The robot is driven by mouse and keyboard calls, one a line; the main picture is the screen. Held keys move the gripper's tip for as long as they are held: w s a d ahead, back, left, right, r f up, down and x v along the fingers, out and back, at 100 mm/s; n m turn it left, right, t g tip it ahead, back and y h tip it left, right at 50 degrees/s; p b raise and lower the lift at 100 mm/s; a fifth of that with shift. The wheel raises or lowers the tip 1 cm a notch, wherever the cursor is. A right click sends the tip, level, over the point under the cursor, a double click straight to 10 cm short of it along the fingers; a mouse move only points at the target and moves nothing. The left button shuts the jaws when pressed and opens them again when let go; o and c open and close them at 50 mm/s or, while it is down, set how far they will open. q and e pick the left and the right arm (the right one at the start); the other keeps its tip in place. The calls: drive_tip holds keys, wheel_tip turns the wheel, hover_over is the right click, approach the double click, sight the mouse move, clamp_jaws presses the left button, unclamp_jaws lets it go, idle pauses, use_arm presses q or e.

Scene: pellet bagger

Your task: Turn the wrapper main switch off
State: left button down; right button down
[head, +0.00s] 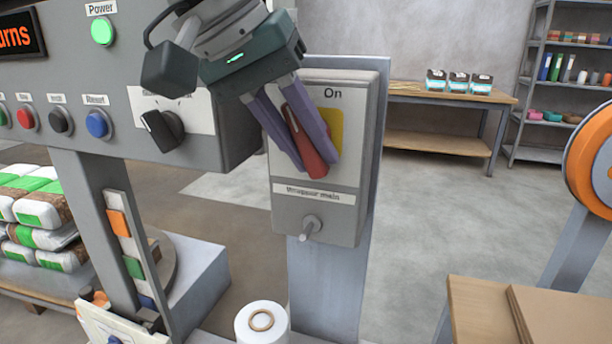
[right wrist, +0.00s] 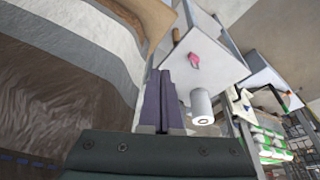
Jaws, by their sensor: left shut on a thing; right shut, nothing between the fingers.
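The wrapper main switch is a grey box (head: 283,210) on a post, with "On" at its top and a "Wrapper main" label below. Its red handle (head: 309,150) lies over a yellow plate (head: 330,130), tilted with its top to the left and its lower end to the right. My left gripper (head: 312,168) is shut on the red handle, its purple fingers on either side of it. My right gripper (right wrist: 165,78) is shut and empty in the right wrist view; it does not show in the head view.
A grey control panel (head: 185,100) with buttons and a black knob (head: 162,130) stands close left of the switch. A small metal peg (head: 310,228) sticks out below the label. A white roll (head: 262,322) stands below. An orange-rimmed wheel (head: 590,150) is at right.

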use_arm(q)
drive_tip(key=shift+f+h+b, duration=0.15)
drive_tip(key=shift+h+b, duration=0.65)
drive_tip(key=shift+b, duration=0.45)
drive_tip(key=shift+r+h+b, duration=0.2)
drive_tip(key=shift+h+b, duration=0.1)
drive_tip(key=shift+b, duration=0.15)
use_arm(e)
drive_tip(key=shift+f, duration=2.3)
use_arm(q)
drive_tip(key=c, duration=0.7)
unclamp_jaws()
drive_tip(key=v, duration=1)
drive_tip(key=shift+w+b, duration=0.25)
drive_tip(key=shift+b, duration=0.1)
use_arm(e)
drive_tip(key=shift+f, duration=0.35)
